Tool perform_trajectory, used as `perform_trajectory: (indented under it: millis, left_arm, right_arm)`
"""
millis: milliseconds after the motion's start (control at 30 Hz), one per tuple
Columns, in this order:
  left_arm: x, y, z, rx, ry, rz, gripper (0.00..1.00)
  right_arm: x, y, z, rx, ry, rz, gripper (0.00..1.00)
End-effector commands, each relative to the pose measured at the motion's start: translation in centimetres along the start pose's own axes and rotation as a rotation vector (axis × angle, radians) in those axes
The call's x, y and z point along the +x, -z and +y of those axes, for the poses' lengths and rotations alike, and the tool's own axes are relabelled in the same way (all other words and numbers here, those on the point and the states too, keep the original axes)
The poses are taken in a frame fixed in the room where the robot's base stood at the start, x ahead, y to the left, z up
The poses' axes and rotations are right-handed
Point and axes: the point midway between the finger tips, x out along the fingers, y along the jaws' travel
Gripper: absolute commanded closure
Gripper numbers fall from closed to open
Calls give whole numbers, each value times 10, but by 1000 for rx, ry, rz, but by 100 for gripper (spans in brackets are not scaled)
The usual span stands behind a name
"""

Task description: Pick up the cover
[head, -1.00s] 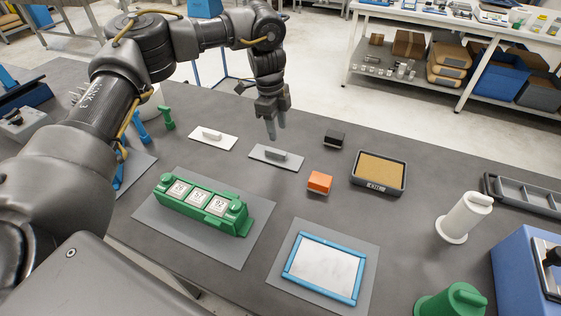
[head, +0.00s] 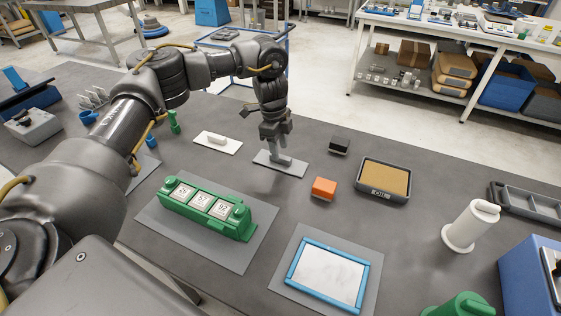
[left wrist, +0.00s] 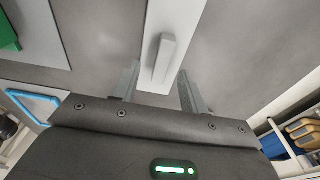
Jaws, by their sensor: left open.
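A flat grey cover (head: 294,169) with a raised bar handle lies on the dark table in the head view. It also shows in the left wrist view (left wrist: 185,20), with its handle (left wrist: 165,60) pointing towards my gripper. My left gripper (head: 280,156) is open and low over this cover, pointing down. In the left wrist view its two fingers (left wrist: 158,88) stand apart, one on each side of the handle's line. I cannot tell whether they touch it. A similar white plate with a handle (head: 230,148) lies to the left. My right gripper is not in view.
Near the cover are an orange block (head: 324,188), a black block (head: 340,146) and a tan-filled tray (head: 405,196). A green holder with number tiles (head: 245,233) and a blue-framed panel (head: 369,285) lie in front. A white cylinder (head: 470,226) stands at right.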

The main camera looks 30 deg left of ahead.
Motion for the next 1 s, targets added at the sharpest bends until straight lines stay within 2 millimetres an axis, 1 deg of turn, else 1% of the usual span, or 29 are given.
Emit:
perform_trajectory:
  millis: [33,67,133,200,300,500,567,833,867,1000]
  left_arm:
    - [6,-1,-1,-2,-4,-2,56]
    - [10,-2,-2,-1,-4,-3,56]
    - [22,-2,-2,0,-4,-2,56]
    - [29,-2,-2,0,-2,-1,56]
    - [34,-2,-2,0,-1,-1,56]
    - [35,-2,-2,0,-1,-1,56]
    - [35,-2,-2,0,-1,-1,63]
    - [35,-2,-2,0,-1,-1,98]
    - [35,-2,-2,0,-1,-1,100]
    - [35,-2,-2,0,0,0,100]
  right_arm:
    - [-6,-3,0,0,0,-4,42]
    - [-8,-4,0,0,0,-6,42]
    - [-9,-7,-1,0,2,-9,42]
    - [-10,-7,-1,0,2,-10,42]
    - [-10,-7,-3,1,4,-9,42]
    - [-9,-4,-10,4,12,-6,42]
    - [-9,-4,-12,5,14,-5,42]
    - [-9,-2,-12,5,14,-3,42]
    - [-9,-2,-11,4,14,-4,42]
    - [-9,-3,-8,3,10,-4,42]
